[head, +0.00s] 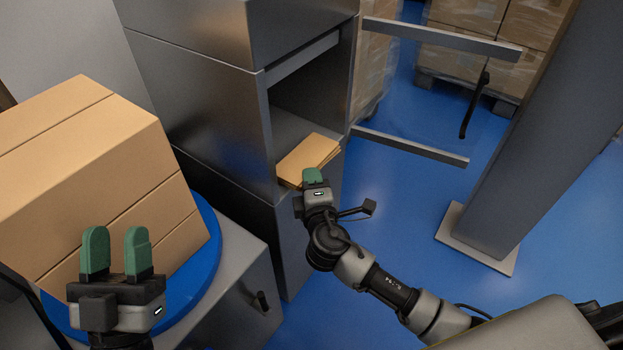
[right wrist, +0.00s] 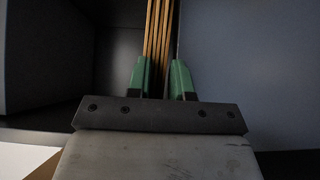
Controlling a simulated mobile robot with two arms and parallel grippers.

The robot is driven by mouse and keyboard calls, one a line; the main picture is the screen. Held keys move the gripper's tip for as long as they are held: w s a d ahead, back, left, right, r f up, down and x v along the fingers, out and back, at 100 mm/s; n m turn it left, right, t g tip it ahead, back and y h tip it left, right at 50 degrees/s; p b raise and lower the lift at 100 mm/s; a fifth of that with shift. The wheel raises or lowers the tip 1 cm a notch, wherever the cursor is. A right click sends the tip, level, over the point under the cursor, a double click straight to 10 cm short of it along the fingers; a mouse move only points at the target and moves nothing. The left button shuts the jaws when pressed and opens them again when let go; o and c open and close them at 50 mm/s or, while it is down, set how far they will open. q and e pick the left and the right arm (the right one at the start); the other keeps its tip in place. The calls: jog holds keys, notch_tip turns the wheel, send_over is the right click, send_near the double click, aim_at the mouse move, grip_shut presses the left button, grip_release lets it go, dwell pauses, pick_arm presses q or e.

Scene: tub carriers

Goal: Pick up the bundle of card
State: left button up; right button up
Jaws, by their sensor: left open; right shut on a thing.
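The bundle of card (head: 308,156) is a small stack of flat tan sheets at the open bay of the grey metal cabinet. My right gripper (head: 313,178) is at its near edge. In the right wrist view the bundle (right wrist: 159,35) shows edge-on as several brown layers between the green fingers of my right gripper (right wrist: 165,82), which is shut on it. The bundle's far end is out of that view. My left gripper (head: 116,250) is open and empty, in front of a large cardboard box, with its green fingers apart.
The cabinet (head: 205,97) has walls around the bay (head: 305,92). The large cardboard box (head: 85,150) stands on a blue round plate (head: 207,262) at left. Two metal bars (head: 420,148) and a grey post (head: 520,130) stand right. Wrapped boxes (head: 460,62) are behind. Blue floor is clear between.

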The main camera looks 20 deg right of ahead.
grip_shut()
pick_arm(q)
jog(key=shift+f, duration=0.1)
pick_arm(e)
jog(key=shift+r, duration=0.15)
pick_arm(q)
notch_tip(320, 180, down, 6)
jog(key=w+g+y+p, duration=0.2)
jog(key=g, duration=0.4)
jog(key=shift+w+a, duration=0.25)
jog(key=shift+w, duration=0.1)
pick_arm(e)
notch_tip(320, 180, up, 2)
jog(key=shift+r, duration=0.15)
